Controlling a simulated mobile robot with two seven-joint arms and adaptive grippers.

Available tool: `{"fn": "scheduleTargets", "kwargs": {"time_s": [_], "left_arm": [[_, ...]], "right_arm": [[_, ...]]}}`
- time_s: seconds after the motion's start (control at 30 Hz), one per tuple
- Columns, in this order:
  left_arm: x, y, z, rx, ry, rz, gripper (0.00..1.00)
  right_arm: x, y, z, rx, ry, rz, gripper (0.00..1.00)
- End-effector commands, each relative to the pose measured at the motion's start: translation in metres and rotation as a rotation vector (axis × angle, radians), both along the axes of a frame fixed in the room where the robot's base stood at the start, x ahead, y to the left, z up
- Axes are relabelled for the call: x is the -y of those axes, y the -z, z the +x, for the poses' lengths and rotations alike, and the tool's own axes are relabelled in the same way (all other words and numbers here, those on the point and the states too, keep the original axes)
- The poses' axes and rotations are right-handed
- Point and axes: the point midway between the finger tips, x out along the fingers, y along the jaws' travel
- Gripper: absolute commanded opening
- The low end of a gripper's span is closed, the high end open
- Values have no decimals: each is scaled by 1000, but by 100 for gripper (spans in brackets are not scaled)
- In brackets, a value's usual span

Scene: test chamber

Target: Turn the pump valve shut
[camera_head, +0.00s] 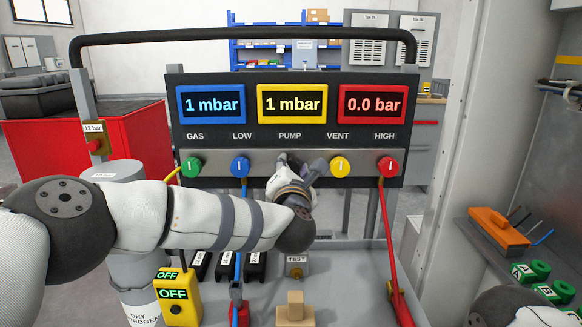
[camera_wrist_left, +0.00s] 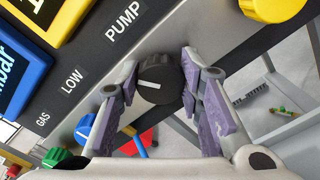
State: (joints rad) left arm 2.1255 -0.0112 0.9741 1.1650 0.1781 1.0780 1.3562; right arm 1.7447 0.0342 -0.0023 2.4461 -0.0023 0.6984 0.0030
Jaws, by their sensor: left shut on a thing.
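The pump valve is a black knob (camera_wrist_left: 160,82) with a white mark, below the PUMP label (camera_wrist_left: 123,22) on the panel. In the wrist view its mark lies roughly level across the picture. My left gripper (camera_wrist_left: 160,92) has one purple-padded finger on each side of the knob and is shut on it. In the head view my left gripper (camera_head: 300,167) is at the panel below the PUMP label and hides most of the knob. The PUMP display (camera_head: 292,104) is yellow-framed and reads 1 mbar. My right gripper is not in view.
On the same strip are green (camera_head: 191,167), blue (camera_head: 240,166), yellow (camera_head: 340,167) and red (camera_head: 388,167) knobs. A blue hose hangs from the blue knob and a red hose (camera_head: 386,235) from the red knob. A yellow box reading OFF (camera_head: 178,298) stands below my left arm.

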Motion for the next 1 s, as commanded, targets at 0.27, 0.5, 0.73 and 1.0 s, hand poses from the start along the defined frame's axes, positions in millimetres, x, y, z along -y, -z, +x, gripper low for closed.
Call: {"fn": "scheduleTargets", "kwargs": {"time_s": [0.27,0.5,0.73,1.0], "left_arm": [[1,-1,0,1,0,249,6],[1,0,0,2,-1,424,6],[1,1,0,1,-1,530,6],[1,2,0,1,-1,585,6]], "right_arm": [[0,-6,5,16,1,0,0],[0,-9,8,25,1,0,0],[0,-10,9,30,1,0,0],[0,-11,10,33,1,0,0]]}}
